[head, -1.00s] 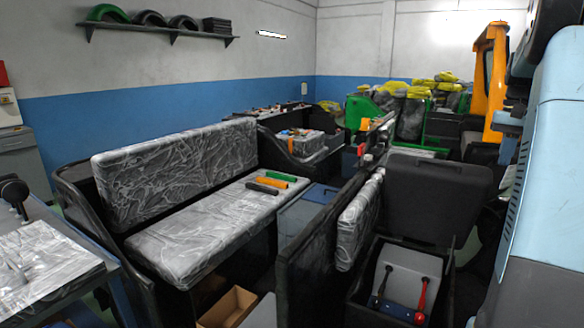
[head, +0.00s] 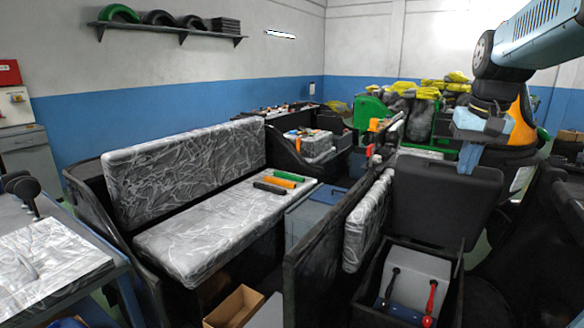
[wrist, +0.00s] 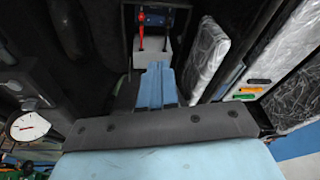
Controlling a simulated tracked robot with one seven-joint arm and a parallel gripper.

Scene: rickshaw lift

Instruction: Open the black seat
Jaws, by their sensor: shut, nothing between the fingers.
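The black seat lid (head: 445,200) stands raised, tilted back from the open box (head: 455,308) beneath it. Inside the box, a light grey panel and a blue piece with a red handle (head: 431,297) and a black handle (head: 391,284) show. My gripper (head: 466,178) is shut and empty, its blue fingers pointing down at the lid's top edge. I cannot tell whether they touch it. In the wrist view the shut fingers (wrist: 157,72) point toward the open box with the red handle (wrist: 141,37).
A grey-patterned bench (head: 205,235) stands to the left, with green, orange and black rolls on it. A black partition (head: 325,230) and a patterned cushion (head: 368,222) flank the box on its left. Green bins with yellow-topped bags (head: 425,92) stand behind.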

